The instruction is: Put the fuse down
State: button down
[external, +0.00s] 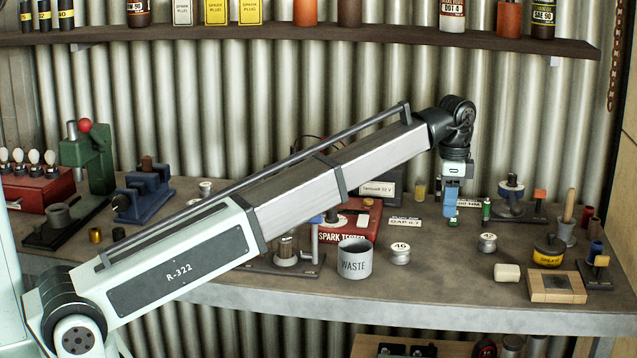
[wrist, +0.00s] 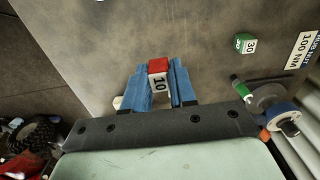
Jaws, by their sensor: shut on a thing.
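My gripper (external: 451,205) reaches down over the back right part of the bench, with its blue fingers pointing down. In the wrist view my gripper (wrist: 158,72) is shut on a small fuse (wrist: 158,82) with a red top and a white face marked 10. The fuse sits between the two fingertips. I cannot make it out in the external view, and whether it touches the bench (external: 440,285) cannot be told.
A waste tin (external: 355,260), a round weight marked 46 (external: 400,254) and a red spark tester (external: 345,225) stand left. The bench front is mostly clear.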

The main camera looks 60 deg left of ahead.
jog(key=shift+r, duration=0.6)
jog(key=s+a+n, duration=0.1)
jog(key=s+a, duration=0.1)
jog(key=a, duration=0.7)
jog(key=s+a+n, duration=0.1)
jog(key=s+a, duration=0.2)
jog(key=a, duration=0.6)
jog(key=s+a+n, duration=0.2)
jog(key=s+a, duration=0.1)
jog(key=a, duration=0.6)
jog(key=shift+s, duration=0.25)
jog(key=s+a+n, duration=0.5)
jog(key=s+a, duration=1.3)
jog(key=a, duration=0.5)
jog(key=shift+s+d+f, duration=0.1)
jog(key=shift+d+f, duration=0.05)
jog(key=shift+f, duration=2.3)
jog(key=shift+s+d+f, duration=0.1)
jog(key=shift+f, duration=2.35)
jog(key=c, duration=0.9)
grip_release()
jog(key=shift+f, duration=0.1)
